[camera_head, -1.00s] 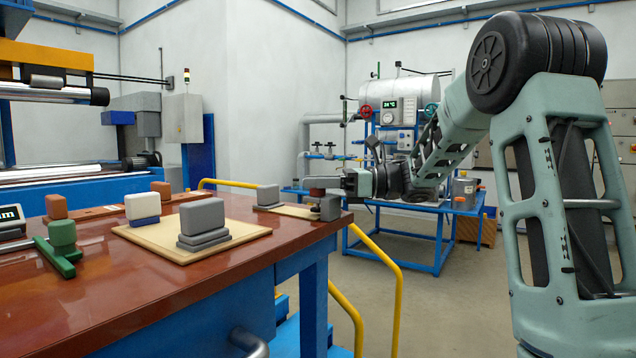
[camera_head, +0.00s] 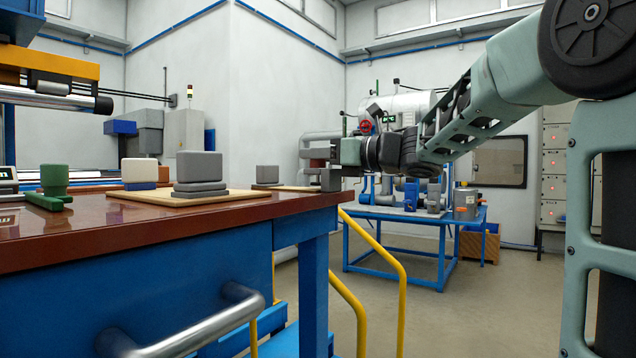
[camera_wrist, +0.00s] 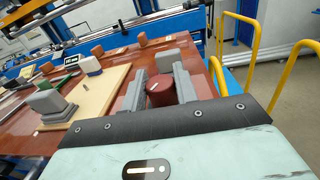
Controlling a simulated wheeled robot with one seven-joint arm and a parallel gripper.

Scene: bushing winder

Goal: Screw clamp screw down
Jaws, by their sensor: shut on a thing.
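A dark red round knob, which looks like the clamp screw (camera_wrist: 160,94), stands between the two grey fingers of my gripper (camera_wrist: 160,84) in the wrist view. My gripper is shut on it at the table's right end. In the head view my gripper (camera_head: 324,160) reaches in from the right, level with the table top. A small grey block, which looks like the clamp (camera_head: 330,181), sits below it on the table corner. The screw's lower part and thread are hidden.
Yellow rails (camera_head: 386,262) stand right of the table. A blue bench (camera_head: 420,216) with equipment stands behind.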

